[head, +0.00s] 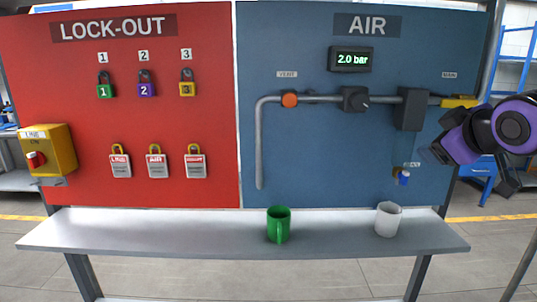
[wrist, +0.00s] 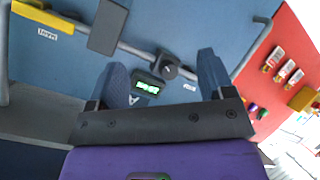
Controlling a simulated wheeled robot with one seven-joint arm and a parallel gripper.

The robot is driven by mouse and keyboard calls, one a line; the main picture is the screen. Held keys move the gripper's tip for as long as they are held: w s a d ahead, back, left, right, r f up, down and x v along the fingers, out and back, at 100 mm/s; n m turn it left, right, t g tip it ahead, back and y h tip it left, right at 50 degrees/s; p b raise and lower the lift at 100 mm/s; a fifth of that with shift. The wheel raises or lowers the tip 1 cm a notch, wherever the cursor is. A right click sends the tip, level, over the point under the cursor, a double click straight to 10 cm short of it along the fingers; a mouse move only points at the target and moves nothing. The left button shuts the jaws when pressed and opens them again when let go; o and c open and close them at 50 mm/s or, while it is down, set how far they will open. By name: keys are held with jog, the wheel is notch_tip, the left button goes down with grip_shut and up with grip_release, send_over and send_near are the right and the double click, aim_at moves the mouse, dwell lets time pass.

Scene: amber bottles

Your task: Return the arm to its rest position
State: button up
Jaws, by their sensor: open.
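My arm, purple and black, reaches in from the right edge in the head view. My gripper (head: 433,154) is in front of the right part of the blue AIR panel (head: 310,140). The wrist view shows my gripper (wrist: 165,72) with its two fingers spread apart and nothing held between them. Beyond the fingers, the panel shows tilted, with the pressure display (wrist: 147,87) and a black knob (wrist: 167,65). In the head view the display (head: 351,59) reads 2.0 bar.
A shelf (head: 150,232) below the panels bears a green mug (head: 279,224) and a white mug (head: 388,219). A red LOCK-OUT panel (head: 70,110) carries padlocks and tags; a yellow switch box (head: 62,148) is at its left. A yellow-handled valve (head: 458,102) is near my arm.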

jog(key=s+a+f+m+g, duration=0.1)
jog(key=s+m+g, duration=0.3)
jog(key=s, duration=0.5)
jog(key=s+a+f+m+g, duration=0.1)
jog(key=s+f+m+g, duration=0.2)
jog(key=s, duration=0.6)
jog(key=shift+a+f+m+g, duration=0.25)
jog(key=shift+a+m+g, duration=0.15)
jog(key=shift+m, duration=0.1)
jog(key=shift+d, duration=0.1)
dwell(1.4)
